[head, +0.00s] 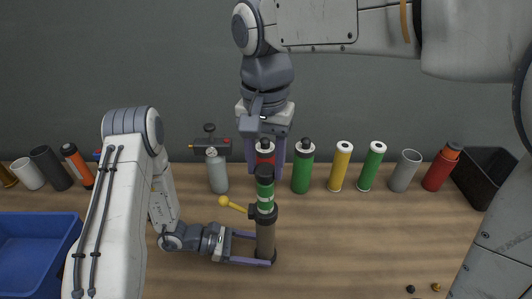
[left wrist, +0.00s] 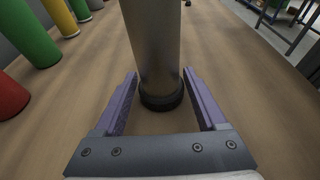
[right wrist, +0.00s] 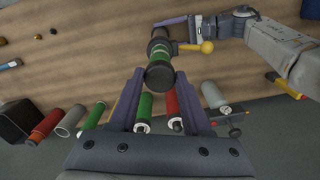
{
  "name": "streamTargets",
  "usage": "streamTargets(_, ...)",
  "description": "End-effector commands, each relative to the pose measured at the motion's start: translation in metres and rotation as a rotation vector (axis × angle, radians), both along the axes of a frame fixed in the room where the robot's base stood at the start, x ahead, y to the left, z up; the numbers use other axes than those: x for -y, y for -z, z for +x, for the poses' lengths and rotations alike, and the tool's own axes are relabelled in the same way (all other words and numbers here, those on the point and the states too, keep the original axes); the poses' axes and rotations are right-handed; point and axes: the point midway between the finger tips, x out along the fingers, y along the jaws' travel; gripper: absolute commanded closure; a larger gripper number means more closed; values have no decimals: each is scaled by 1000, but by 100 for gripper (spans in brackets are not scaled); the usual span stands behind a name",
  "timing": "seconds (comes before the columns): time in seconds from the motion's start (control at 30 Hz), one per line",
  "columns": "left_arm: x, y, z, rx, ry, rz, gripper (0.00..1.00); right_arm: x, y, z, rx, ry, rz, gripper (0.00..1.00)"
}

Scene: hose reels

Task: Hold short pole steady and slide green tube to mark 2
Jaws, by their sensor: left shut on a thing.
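The short pole (head: 265,240) stands upright on the table, grey-brown with a black foot. A dark collar with a yellow-knobbed lever (head: 237,206) is on its upper part. The green tube (head: 265,197), with pale bands and a black top, rises from the collar; it also shows in the right wrist view (right wrist: 160,55). I cannot read its mark numbers. My left gripper (head: 264,249) is shut on the pole low down, its fingers on either side, as the left wrist view shows the pole (left wrist: 153,45). My right gripper (head: 265,160) points down, open, just above the tube's black top.
Behind stand several cylinders, including a red one (head: 265,150), a green one (head: 303,168) and a yellow one (head: 340,166). A blue bin (head: 35,255) is at the left, a black bin (head: 485,178) at the right. The table right of the pole is mostly clear.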

Motion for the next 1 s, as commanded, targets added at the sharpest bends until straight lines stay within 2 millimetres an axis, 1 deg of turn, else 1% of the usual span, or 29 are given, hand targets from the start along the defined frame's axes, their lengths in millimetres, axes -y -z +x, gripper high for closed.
streamTargets(0.03,0,1,-1,-1,2,4,57,0,0,0,1,0,0,33)
streamTargets(0.07,0,1,-1,-1,2,4,57,0,0,0,1,0,0,22)
streamTargets(0.37,0,1,-1,-2,2,4,57,0,0,0,0,0,0,22)
streamTargets(0.47,0,1,-1,-2,2,4,57,0,-4,0,1,0,1,22)
streamTargets(0.57,0,1,-1,-2,2,4,57,0,-17,1,4,0,2,22)
streamTargets(0.67,0,1,-1,-2,2,4,57,-1,-37,1,5,0,4,22)
streamTargets(0.8,0,1,-1,-2,2,4,57,-1,-69,1,5,0,4,22)
streamTargets(0.9,0,2,-1,-2,2,4,57,-1,-89,1,4,0,2,22)
streamTargets(1.0,0,2,-1,-2,2,4,57,0,-103,1,3,0,1,22)
